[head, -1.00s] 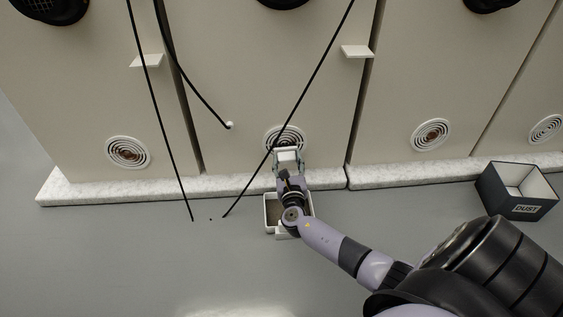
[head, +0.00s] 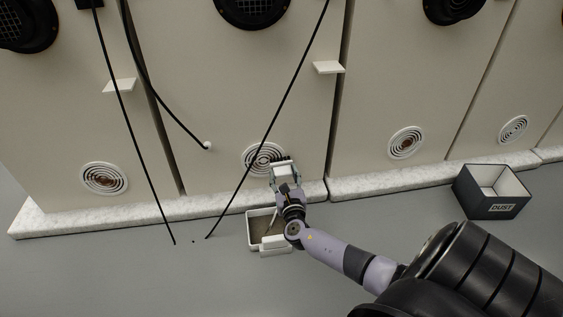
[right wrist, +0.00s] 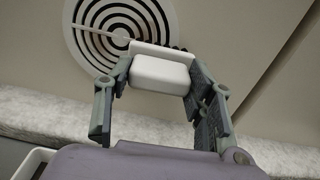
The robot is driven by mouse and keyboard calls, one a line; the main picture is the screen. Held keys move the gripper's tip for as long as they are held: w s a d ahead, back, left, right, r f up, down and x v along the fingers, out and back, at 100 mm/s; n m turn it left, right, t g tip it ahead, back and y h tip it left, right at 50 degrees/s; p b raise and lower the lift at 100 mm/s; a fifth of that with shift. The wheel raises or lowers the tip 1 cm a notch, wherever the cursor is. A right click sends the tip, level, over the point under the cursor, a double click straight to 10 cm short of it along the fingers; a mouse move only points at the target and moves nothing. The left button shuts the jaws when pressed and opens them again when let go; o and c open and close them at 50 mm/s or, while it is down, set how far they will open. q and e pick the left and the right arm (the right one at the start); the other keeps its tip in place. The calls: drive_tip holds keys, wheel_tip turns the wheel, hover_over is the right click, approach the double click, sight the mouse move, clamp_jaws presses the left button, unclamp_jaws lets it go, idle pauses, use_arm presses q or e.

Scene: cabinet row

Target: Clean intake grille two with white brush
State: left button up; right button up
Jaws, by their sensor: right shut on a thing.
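Intake grille two, taken as the second round grille from the left (head: 258,156), is a white ring vent low on a beige cabinet. It also shows in the right wrist view (right wrist: 112,30), with dark slots and no brown patch that I can see. My right gripper (head: 283,174) is shut on the white brush (head: 281,164) at the grille's lower right edge. In the right wrist view the brush's white block (right wrist: 160,74) sits between the fingers, with dark bristles along its far edge. The brush overlaps the grille's rim; I cannot tell whether they touch. My left gripper is not in view.
A white tray (head: 251,232) with brownish-grey contents stands on the floor below my gripper. A dark DUST box (head: 490,208) stands at the right. Black cables (head: 270,120) cross in front of the cabinets. Other grilles (head: 104,178) show brown centres. A pale stone plinth (head: 90,218) runs along the base.

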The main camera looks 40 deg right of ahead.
drive_tip(key=shift+w+a, duration=0.5)
drive_tip(key=shift+a, duration=0.3)
drive_tip(key=shift+w+a, duration=0.5)
drive_tip(key=shift+a, duration=0.3)
drive_tip(key=shift+w+a+r, duration=0.1)
drive_tip(key=shift+w+a, duration=0.45)
drive_tip(key=shift+a, duration=0.2)
drive_tip(key=shift+w+a, duration=0.5)
drive_tip(key=shift+a, duration=0.25)
